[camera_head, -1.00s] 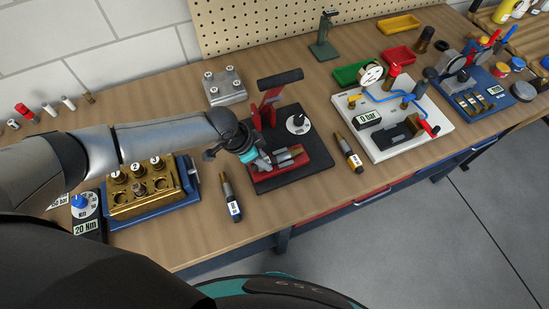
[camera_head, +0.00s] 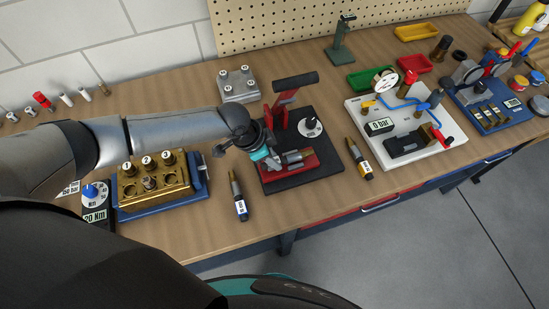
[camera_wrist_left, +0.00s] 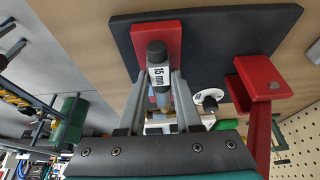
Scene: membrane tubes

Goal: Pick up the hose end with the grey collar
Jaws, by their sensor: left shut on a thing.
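A short fitting with a dark grey end, a white "15 mm" label and a brass part (camera_wrist_left: 158,58) lies along a red block (camera_wrist_left: 171,33) in the left wrist view. It also shows in the head view (camera_head: 297,156), on the red block of a black base plate (camera_head: 325,173). My left gripper (camera_head: 278,163) is shut on this fitting, with one finger on each side in the left wrist view (camera_wrist_left: 160,88). The fitting still lies at the block. A grey collar cannot be told apart for sure. My right gripper is not in view.
A red post with a black-topped arm (camera_head: 296,82) and a white dial (camera_head: 310,127) stand on the base plate. A blue-banded fitting (camera_head: 240,200) lies left, a yellow-banded one (camera_head: 358,158) right. A brass block (camera_head: 155,185) stands left, a white gauge board (camera_head: 402,135) right.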

